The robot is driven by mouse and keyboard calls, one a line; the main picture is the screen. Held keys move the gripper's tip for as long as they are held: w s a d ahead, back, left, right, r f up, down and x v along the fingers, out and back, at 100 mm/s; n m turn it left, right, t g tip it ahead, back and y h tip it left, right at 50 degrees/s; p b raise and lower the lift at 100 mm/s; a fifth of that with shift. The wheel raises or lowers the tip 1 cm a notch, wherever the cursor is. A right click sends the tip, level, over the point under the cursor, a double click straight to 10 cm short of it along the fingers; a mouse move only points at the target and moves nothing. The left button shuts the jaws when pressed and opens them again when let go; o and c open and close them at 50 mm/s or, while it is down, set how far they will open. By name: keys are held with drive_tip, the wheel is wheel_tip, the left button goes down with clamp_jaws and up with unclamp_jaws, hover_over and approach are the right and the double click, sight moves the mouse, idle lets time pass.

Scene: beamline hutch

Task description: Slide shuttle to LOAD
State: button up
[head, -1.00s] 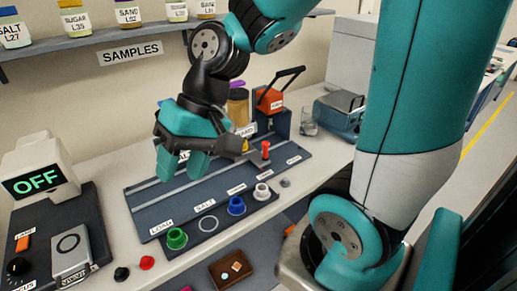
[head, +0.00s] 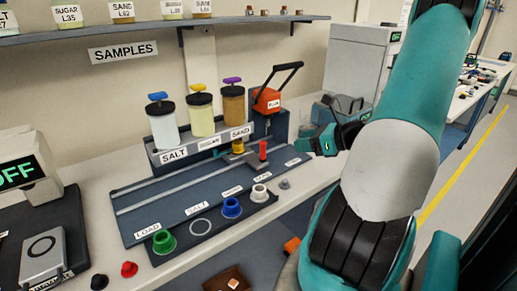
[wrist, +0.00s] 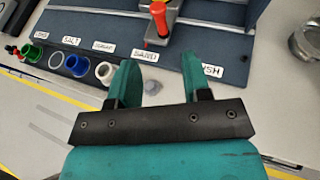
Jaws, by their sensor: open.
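The shuttle (head: 258,159) is a grey carriage with an upright red handle (head: 263,149), toward the right part of the dark blue rail plate (head: 185,190). A yellow cup (head: 238,146) shows beside the handle, under the dispensers. The LOAD label (head: 147,229) is at the plate's left end. My gripper (head: 325,143) is just beyond the plate's right end, apart from the shuttle. In the wrist view, my gripper's two teal fingers (wrist: 159,63) are spread and empty.
Salt, sugar and sand dispensers (head: 203,115) stand behind the rail. An orange lever press (head: 268,100) is at the rail's back right. Green (head: 164,242), blue (head: 232,207) and white (head: 260,193) cups line the front. An OFF display (head: 15,174) stands at left.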

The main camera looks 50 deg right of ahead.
sight(258, 159)
drive_tip(key=p+x, duration=0.1)
drive_tip(key=x, duration=1.5)
drive_tip(key=shift+w+f, duration=0.1)
drive_tip(key=shift+w, duration=0.05)
clamp_jaws()
